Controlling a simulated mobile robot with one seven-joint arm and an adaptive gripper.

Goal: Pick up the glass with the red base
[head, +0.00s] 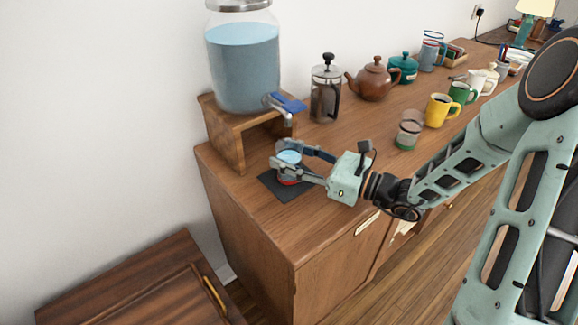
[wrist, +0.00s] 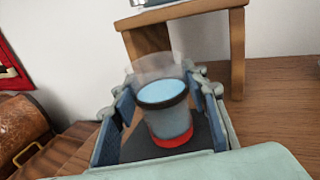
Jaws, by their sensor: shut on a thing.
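The glass with the red base (head: 289,170) stands upright on a dark square mat (head: 272,187) at the left end of the wooden cabinet. In the wrist view the glass (wrist: 165,110) is clear, with a dark band, light blue liquid inside and a red ring at the bottom. My gripper (head: 290,164) is shut on the glass, with one finger on each side of it. In the wrist view the fingers (wrist: 165,112) flank the glass. The glass base appears to rest on or just above the mat; I cannot tell which.
A water dispenser (head: 244,65) with a blue tap (head: 288,102) stands on a wooden stand (head: 228,141) behind the glass. A French press (head: 326,90), brown teapot (head: 372,80), green-based glass (head: 408,131) and yellow mug (head: 440,110) stand to the right. The cabinet's front edge is near.

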